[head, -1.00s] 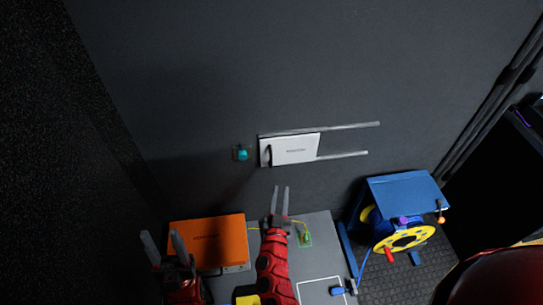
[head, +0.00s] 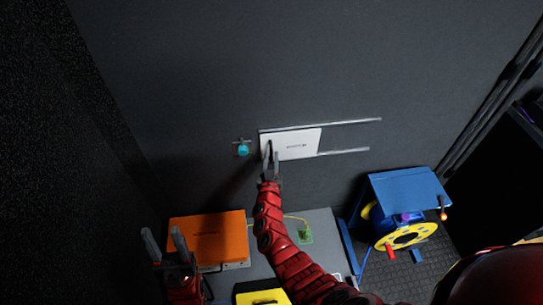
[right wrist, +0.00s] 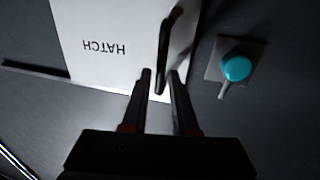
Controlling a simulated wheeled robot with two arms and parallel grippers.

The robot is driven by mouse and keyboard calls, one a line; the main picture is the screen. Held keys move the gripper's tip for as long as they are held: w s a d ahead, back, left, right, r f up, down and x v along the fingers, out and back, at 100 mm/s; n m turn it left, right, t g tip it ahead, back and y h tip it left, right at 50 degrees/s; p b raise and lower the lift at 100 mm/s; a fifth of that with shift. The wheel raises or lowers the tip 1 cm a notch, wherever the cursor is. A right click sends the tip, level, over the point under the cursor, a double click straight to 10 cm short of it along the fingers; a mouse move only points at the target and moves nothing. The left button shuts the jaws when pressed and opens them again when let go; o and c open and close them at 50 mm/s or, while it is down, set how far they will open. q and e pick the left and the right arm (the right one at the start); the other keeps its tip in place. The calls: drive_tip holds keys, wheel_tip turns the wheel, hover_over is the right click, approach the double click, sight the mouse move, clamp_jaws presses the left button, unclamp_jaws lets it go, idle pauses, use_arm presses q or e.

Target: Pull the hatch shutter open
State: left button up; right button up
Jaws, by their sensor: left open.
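The hatch shutter (head: 300,143) is a white panel on the dark wall, at the left end of two grey rails; its word HATCH shows upside down in the right wrist view (right wrist: 95,22). Its black bar handle (right wrist: 164,45) is near the panel's left edge in the head view. My right gripper (head: 270,164) is at the handle's lower end. In the right wrist view its fingers (right wrist: 161,73) are apart, with the handle's near end between them; I cannot tell if they touch it. My left gripper (head: 163,232) is open and empty at the lower left, away from the shutter.
A teal knob (head: 243,150) sits on the wall just left of the shutter. The rails (head: 350,121) run clear to its right. Below are an orange case (head: 207,238), a grey counter (head: 320,222) and a blue cable reel stand (head: 408,190) with a yellow reel.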

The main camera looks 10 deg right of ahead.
drive_tip(key=shift+w+d+b, duration=0.2)
drive_tip(key=shift+w+b, duration=0.1)
drive_tip(key=shift+w, duration=0.8)
clamp_jaws()
idle(0.7)
